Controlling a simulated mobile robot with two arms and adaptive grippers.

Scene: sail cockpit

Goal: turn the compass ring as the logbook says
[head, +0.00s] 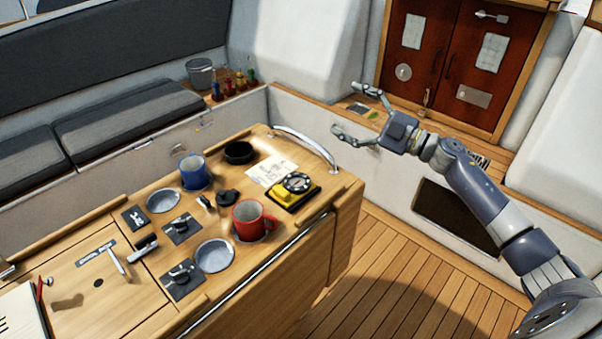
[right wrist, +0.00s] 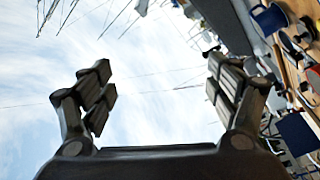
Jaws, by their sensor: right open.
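The compass (head: 297,184) has a yellow body and a dark round ring on top. It sits near the right end of the wooden cockpit table (head: 110,238). A white sheet with a drawing (head: 272,170) lies beside it; I cannot read it. An open-looking white book (head: 22,312) is cut off at the lower left, and I cannot tell which is the logbook. My right gripper (head: 347,109) is open and empty, in the air beyond the table's far right corner, apart from the compass. Its spread fingers also show in the right wrist view (right wrist: 157,75), against sky. My left gripper is out of view.
A red mug (head: 251,221), a blue mug (head: 195,172) and a black round holder (head: 239,153) stand near the compass. A curved metal handrail (head: 310,147) rises at the table's end. Winch handles and knobs crowd the left. Wooden floor (head: 400,275) is clear at right.

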